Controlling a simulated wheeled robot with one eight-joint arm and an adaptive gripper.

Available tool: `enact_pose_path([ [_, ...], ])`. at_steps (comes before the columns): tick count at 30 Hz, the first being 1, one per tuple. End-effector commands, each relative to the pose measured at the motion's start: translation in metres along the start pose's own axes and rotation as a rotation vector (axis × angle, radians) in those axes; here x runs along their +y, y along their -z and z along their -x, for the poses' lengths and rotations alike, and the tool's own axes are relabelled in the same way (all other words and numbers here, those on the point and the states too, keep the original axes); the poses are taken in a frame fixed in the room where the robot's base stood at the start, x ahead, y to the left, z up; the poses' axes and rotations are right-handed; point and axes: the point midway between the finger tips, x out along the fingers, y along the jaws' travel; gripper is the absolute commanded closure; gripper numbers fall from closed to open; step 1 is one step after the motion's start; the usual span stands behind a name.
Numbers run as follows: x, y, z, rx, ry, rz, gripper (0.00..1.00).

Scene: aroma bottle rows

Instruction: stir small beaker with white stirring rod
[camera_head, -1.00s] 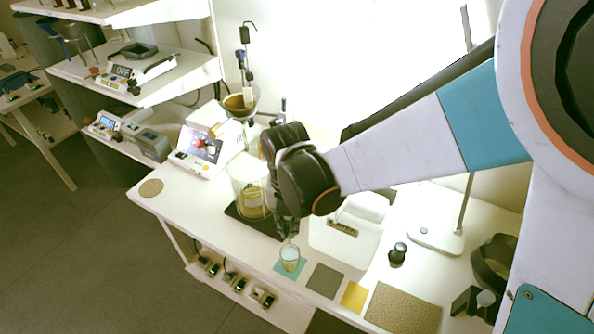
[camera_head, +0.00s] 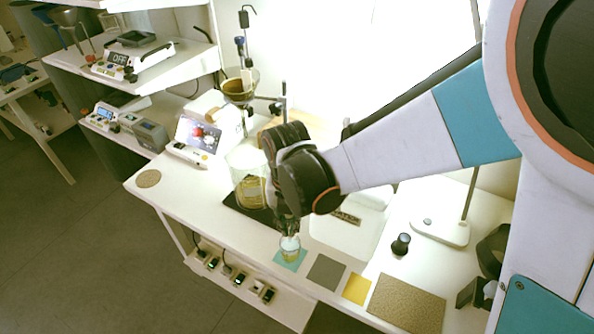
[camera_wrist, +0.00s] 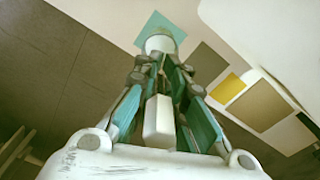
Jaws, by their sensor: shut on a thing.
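The small beaker (camera_head: 290,254) stands on a teal square mat (camera_head: 279,262) near the front edge of the bench, with pale yellowish contents. It also shows beyond the fingertips in the wrist view (camera_wrist: 166,33). My gripper (camera_head: 289,231) points down right above the beaker's mouth, its fingers closed together.
A large glass vessel (camera_head: 247,162) with yellow contents stands on a dark plate behind my gripper. Grey (camera_head: 326,271), yellow (camera_head: 357,289) and brown (camera_head: 405,304) mats lie to the right. A black-topped bottle (camera_head: 401,244) stands behind them.

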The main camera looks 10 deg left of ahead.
Motion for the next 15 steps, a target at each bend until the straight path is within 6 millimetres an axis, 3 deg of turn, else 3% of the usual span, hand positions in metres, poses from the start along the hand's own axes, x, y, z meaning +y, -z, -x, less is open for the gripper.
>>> enact_pose_path([
  [15, 0.0, 0.0, -0.035, 0.0, 0.0, 0.0, 1.0],
])
